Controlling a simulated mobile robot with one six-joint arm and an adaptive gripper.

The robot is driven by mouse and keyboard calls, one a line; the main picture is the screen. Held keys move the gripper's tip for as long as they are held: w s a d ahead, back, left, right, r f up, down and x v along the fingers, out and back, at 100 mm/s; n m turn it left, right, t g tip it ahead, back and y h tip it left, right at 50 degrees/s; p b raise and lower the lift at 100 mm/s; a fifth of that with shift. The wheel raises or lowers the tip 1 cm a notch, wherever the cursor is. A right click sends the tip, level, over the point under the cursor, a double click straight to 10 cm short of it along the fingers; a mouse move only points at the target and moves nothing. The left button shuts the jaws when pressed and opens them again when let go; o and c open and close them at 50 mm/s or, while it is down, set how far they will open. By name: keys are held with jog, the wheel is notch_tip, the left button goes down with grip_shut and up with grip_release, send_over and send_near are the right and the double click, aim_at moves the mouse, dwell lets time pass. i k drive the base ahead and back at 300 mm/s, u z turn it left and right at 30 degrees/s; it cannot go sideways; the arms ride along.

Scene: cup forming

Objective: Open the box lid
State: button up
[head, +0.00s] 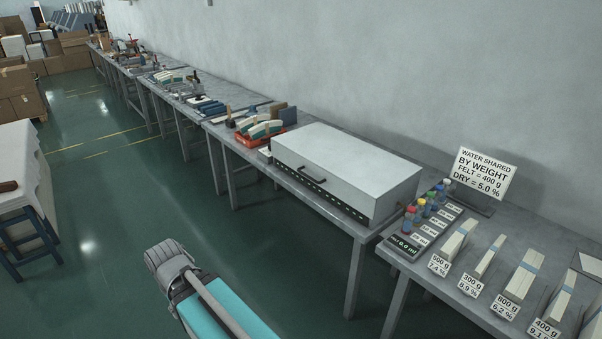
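A large pale grey box (390,195) stands on the grey workbench along the wall. Its lid (345,158) is down. A dark bar handle (311,173) sticks out from the front face. A dark strip with a row of small holes (325,193) runs under the front of the lid. The inside of the box is hidden. Part of my arm, with turquoise and grey links, shows at the bottom, in front of the bench and apart from the box. My gripper cannot be made out in this view.
Right of the box, a bench holds small coloured-capped bottles (420,207), pale strips with weight cards (453,240) and a sign (482,173). A red tray (259,138) sits left of the box. A white table (22,165) stands far left. The green floor between is clear.

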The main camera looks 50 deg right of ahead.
aim_at(357, 172)
jog(key=u, duration=0.1)
jog(key=i, duration=0.35)
jog(key=z, duration=2.7)
jog(key=i, duration=0.5)
jog(key=u, duration=0.1)
